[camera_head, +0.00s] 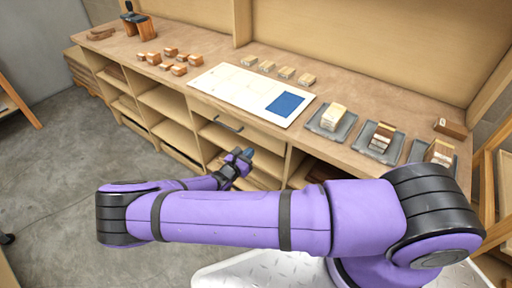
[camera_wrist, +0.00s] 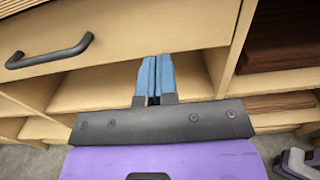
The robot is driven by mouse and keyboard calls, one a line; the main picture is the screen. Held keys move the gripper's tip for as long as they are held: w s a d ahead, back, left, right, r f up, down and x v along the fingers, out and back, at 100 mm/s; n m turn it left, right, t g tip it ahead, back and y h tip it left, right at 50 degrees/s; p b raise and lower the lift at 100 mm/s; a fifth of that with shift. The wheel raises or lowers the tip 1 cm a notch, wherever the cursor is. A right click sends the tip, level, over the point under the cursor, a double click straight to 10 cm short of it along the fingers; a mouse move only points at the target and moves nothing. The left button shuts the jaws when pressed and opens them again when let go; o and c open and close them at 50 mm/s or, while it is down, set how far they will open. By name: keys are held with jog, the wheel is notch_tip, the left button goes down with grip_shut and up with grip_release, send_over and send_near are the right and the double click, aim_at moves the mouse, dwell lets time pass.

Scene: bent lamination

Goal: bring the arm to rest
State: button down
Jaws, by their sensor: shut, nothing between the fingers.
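My purple arm stretches across the lower part of the head view, in front of the wooden workbench. My gripper (camera_head: 248,153) hangs in front of the bench's shelves, below the worktop, and is empty. In the wrist view, the two blue fingers of my gripper (camera_wrist: 155,78) lie side by side, shut, with nothing between them. They point toward an open shelf (camera_wrist: 100,88) below a drawer with a dark handle (camera_wrist: 50,52). I cannot tell how far the fingertips are from the shelf front.
The worktop (camera_head: 190,48) bears a pale board (camera_head: 235,85) with a blue square (camera_head: 285,104). Several small wood blocks (camera_head: 170,52) lie at the left. Grey trays (camera_head: 378,154) with stacked wood strips stand at the right.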

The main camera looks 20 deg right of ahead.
jog(key=v, duration=0.7)
jog(key=s+d+r+m+g+y, duration=0.2)
jog(key=d+r+m+g+y, duration=0.3)
jog(key=r, duration=0.7)
jog(key=s+d+r+m+g+y, duration=0.1)
jog(key=s+r+m+g+y, duration=0.15)
jog(key=r+m, duration=0.7)
jog(key=s+d+r+m+g+y, duration=0.3)
jog(key=r, duration=1.1)
jog(key=s+d+r+m+t+y, duration=0.2)
jog(key=s+r+m, duration=0.1)
jog(key=s+r, duration=0.6)
jog(key=s+d+r+m+t+y, duration=0.2)
jog(key=s+d+r+m+t, duration=0.1)
jog(key=s+r, duration=0.6)
jog(key=shift+s+m+t, duration=0.35)
jog(key=shift+s+m, duration=0.3)
jog(key=shift+s, duration=0.75)
jog(key=shift+r+y, duration=0.1)
jog(key=shift+y, duration=0.15)
